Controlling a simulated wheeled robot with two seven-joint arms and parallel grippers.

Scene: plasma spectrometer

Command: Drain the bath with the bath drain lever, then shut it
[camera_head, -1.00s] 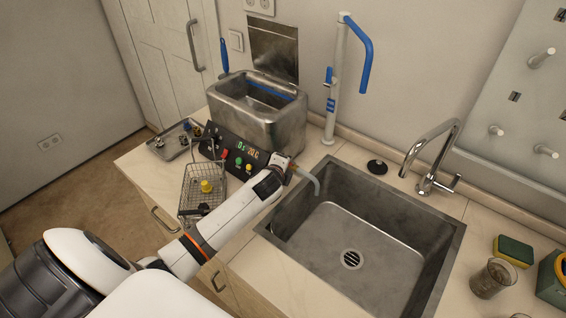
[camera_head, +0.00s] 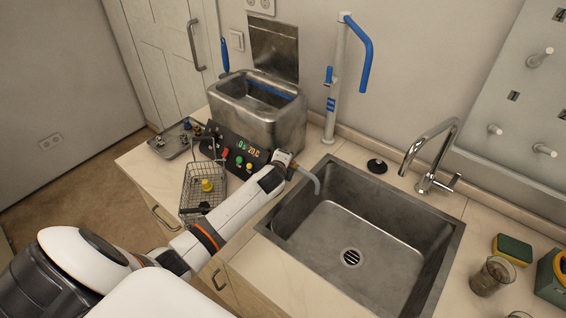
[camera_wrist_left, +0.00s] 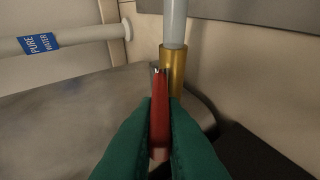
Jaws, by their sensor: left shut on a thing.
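The steel bath (camera_head: 270,125) stands on the counter left of the sink, its lid upright behind it. My left gripper (camera_wrist_left: 159,105) is shut on the red bath drain lever (camera_wrist_left: 159,125), between its green fingers in the left wrist view. The lever is beside a brass fitting (camera_wrist_left: 173,68) with a pale tube above it. In the head view the left gripper (camera_head: 287,163) is at the bath's lower right corner, and the lever is hidden there. A pale drain hose (camera_head: 311,178) curves over the sink's edge. I cannot tell the water level or any flow. My right gripper is not in view.
The sink (camera_head: 330,220) has a bare floor with a round drain. A wire basket (camera_head: 190,190) is left of my arm, a small tray (camera_head: 170,143) farther left. A white-and-blue stand (camera_head: 333,110) and a faucet (camera_head: 433,150) stand behind the sink. A beaker (camera_head: 492,277) is at right.

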